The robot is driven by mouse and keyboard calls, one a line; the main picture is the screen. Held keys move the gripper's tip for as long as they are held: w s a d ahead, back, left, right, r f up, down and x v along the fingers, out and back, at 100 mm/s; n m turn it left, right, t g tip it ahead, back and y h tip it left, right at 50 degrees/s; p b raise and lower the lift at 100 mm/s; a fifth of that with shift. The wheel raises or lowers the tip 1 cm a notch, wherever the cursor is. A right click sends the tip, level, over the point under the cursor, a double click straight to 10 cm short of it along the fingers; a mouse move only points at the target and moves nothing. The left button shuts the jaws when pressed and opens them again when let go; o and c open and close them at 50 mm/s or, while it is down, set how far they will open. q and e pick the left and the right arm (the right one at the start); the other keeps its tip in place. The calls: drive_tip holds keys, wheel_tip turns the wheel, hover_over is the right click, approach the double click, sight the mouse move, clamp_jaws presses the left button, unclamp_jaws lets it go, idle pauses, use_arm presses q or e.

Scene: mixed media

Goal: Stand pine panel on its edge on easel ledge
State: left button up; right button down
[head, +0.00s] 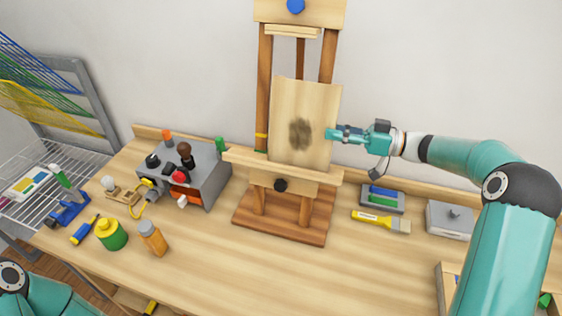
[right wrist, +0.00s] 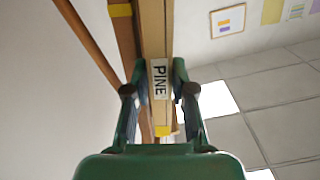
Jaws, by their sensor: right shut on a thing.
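The pine panel (head: 304,110) is a pale board with a dark smudge, upright and slightly tilted in front of the wooden easel (head: 263,95). Its lower edge is at the easel ledge (head: 285,166); I cannot tell whether it rests on it or hovers just above. My right gripper (head: 331,134) is shut on the panel's right edge. In the right wrist view the fingers (right wrist: 160,92) sit either side of the panel's narrow edge, which bears a PINE label (right wrist: 160,79). My left gripper is out of view.
A grey toolbox (head: 203,180) with tools stands left of the easel. A green jar (head: 111,236) and an orange bottle (head: 152,238) are at front left. A brush (head: 381,221), a small tray (head: 382,199) and a grey box (head: 450,219) lie to the right. The front middle bench is clear.

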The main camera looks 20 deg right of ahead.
drive_tip(key=shift+w+d+f+p, duration=0.15)
drive_tip(key=shift+w+d+p, duration=0.1)
drive_tip(key=shift+w+p, duration=0.15)
idle(0.3)
drive_tip(key=c, duration=0.9)
unclamp_jaws()
drive_tip(key=shift+c, duration=0.8)
drive_tip(key=shift+s, duration=0.1)
drive_tip(key=shift+w+d+f+p, duration=0.15)
drive_tip(key=shift+w+d+p, duration=0.2)
drive_tip(key=shift+w+p, duration=0.1)
drive_tip(key=shift+d, duration=0.1)
idle(0.4)
drive_tip(key=p+v, duration=0.1)
drive_tip(key=v, duration=0.5)
idle(1.2)
drive_tip(key=shift+d, duration=0.15)
